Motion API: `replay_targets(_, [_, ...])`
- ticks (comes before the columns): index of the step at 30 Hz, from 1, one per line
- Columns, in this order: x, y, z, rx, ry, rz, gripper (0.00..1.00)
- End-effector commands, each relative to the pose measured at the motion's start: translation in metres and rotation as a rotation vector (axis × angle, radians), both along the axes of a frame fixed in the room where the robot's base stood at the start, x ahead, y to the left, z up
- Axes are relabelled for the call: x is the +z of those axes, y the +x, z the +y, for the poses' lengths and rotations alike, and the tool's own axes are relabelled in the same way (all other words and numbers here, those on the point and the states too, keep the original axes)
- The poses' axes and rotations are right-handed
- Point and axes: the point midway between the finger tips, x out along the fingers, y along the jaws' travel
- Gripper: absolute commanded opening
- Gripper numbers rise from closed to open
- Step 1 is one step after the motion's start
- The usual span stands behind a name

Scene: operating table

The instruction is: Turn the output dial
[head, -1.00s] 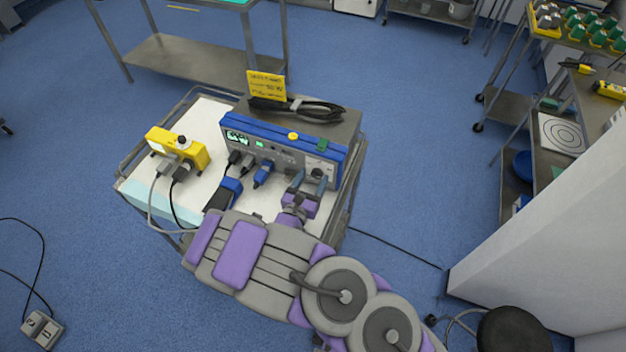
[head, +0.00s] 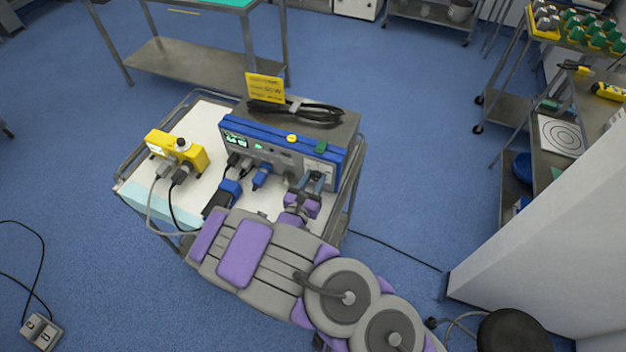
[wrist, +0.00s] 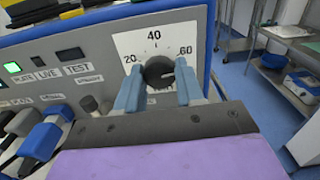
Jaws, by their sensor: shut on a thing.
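The output dial (wrist: 158,72) is a round black knob on a white scale plate marked 20, 40 and 60, in the wrist view. A white pointer line on it points right, toward about 60. My gripper (wrist: 158,85) has its two blue-grey fingers on either side of the knob, shut on it. In the head view my gripper (head: 311,182) reaches the right end of the front of the blue-and-grey generator box (head: 280,140). The knob is mostly hidden there by the fingers.
The box stands on a white-topped cart (head: 205,120). Blue plugs (head: 262,175) and cables sit left of my gripper. A yellow unit (head: 178,150) stands farther left. A yellow note (head: 265,88) and black cable coil (head: 300,110) are on top. A white cabinet (head: 560,240) is at right.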

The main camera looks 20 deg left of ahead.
Motion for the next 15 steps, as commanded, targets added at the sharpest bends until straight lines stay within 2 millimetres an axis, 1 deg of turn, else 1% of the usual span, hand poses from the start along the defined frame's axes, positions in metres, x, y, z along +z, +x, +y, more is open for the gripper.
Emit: replay_targets(15, [0.0073,0.0046,0.0008,-0.001,-0.047,-0.009,0.07])
